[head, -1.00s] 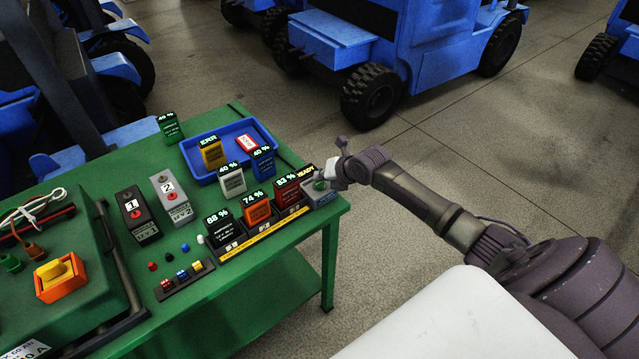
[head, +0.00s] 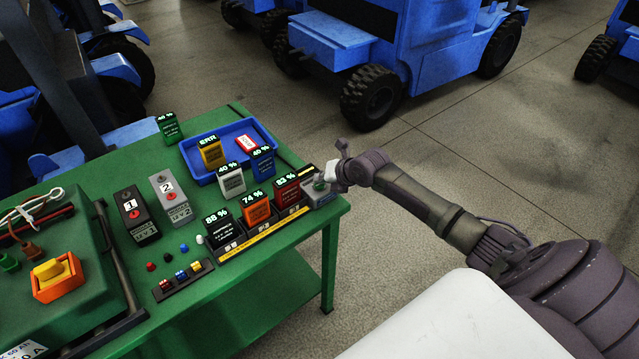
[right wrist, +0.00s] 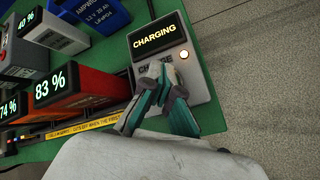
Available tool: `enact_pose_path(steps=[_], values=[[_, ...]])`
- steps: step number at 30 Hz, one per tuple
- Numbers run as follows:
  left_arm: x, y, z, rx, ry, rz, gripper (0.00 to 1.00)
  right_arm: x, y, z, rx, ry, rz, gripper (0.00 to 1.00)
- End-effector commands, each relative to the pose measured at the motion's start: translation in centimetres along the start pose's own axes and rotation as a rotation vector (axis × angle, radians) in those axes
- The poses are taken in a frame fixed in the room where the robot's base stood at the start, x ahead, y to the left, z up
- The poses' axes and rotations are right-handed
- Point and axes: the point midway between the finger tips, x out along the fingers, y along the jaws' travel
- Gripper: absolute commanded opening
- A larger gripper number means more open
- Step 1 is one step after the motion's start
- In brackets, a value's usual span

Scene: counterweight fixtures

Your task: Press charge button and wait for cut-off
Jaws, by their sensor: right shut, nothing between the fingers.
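The grey charge box (right wrist: 196,84) shows large in the right wrist view. Its screen (right wrist: 155,38) reads CHARGING, and a round lamp (right wrist: 184,54) beside it is lit. My right gripper (right wrist: 160,72) is shut and empty, with its fingertips at the CHARGE label. They hide the charge button, so I cannot tell whether it is pressed down. In the head view the charge box (head: 322,196) sits at the table's right corner, under my right gripper (head: 325,181). Red (head: 286,192), orange (head: 256,210) and black (head: 220,232) batteries stand in a row beside it. My left gripper is not in view.
A blue tray (head: 205,178) holding several batteries lies behind the row on the green table (head: 200,268). Two test modules (head: 137,217), small coloured buttons and a green case (head: 75,310) stand to the left. Blue forklifts (head: 425,45) stand beyond.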

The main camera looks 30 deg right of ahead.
Motion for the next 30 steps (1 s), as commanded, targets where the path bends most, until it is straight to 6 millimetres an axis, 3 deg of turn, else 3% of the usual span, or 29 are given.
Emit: enact_pose_path(steps=[14, 30], values=[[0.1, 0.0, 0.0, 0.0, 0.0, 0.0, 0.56, 0.1, -0.1, -0.2, 0.0, 0.003, -0.002, 0.0], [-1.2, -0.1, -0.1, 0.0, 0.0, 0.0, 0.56, -1.2, 0.9, 0.8, 0.001, 0.002, -0.001, 0.0]])
